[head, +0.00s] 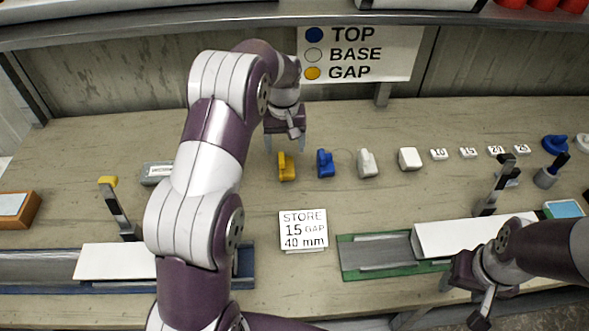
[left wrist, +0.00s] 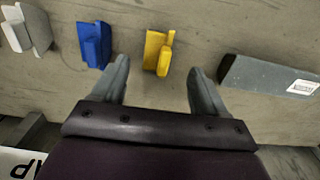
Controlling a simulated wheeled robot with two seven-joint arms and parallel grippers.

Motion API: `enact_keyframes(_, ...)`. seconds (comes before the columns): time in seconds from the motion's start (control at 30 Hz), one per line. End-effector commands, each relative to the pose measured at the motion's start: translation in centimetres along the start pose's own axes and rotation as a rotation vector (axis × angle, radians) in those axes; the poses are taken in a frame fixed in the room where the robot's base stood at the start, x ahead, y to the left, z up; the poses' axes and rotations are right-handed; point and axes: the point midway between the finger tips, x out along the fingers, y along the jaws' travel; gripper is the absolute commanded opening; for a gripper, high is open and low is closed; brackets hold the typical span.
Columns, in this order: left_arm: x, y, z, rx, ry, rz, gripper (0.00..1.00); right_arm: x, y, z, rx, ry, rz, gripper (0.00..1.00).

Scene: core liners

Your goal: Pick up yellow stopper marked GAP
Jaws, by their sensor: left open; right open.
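The yellow stopper (head: 287,168) stands on the wooden bench, left of a blue stopper (head: 325,164) and a white stopper (head: 367,164). The sign (head: 360,54) pairs yellow with GAP. My left gripper (head: 285,146) is open and empty, just above and behind the yellow stopper. In the left wrist view the yellow stopper (left wrist: 158,52) lies ahead of and between the two fingertips, apart from both. The blue stopper (left wrist: 94,43) is just beyond the left finger. My right gripper (head: 468,301) is at the lower right by the bench's front edge, away from the stoppers.
A row of small white number tags (head: 469,152) runs to the right. A green tray (head: 378,257) and a blue tray (head: 38,270) hold liners. A grey block (left wrist: 268,76) lies close to the right finger.

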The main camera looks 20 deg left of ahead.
Motion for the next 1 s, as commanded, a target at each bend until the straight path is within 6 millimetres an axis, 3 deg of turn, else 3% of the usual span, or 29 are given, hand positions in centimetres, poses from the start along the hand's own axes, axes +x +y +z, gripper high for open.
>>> enact_keyframes(0.03, 1.6, 0.0, 0.1, 0.001, -0.004, -0.001, 0.73, 0.6, 0.0, 0.1, 0.0, -0.002, 0.0, 0.55)
enact_keyframes(0.1, 2.9, 0.0, 0.1, 0.001, -0.005, -0.002, 0.73, -0.1, 0.0, 0.0, 0.0, -0.001, 0.0, 0.55)
enact_keyframes(0.53, 9.7, 0.1, -0.4, 0.002, -0.002, -0.001, 0.73, -1.8, 0.0, -0.2, 0.0, 0.0, 0.0, 0.55)
enact_keyframes(0.83, 10.8, 0.1, -0.4, 0.003, 0.001, 0.001, 0.73, -1.8, 0.0, -0.2, 0.0, -0.001, 0.0, 0.55)
enact_keyframes(1.0, 10.7, 0.1, -0.4, 0.003, 0.001, 0.0, 0.19, -1.8, 0.0, -0.2, 0.0, -0.001, 0.0, 0.55)
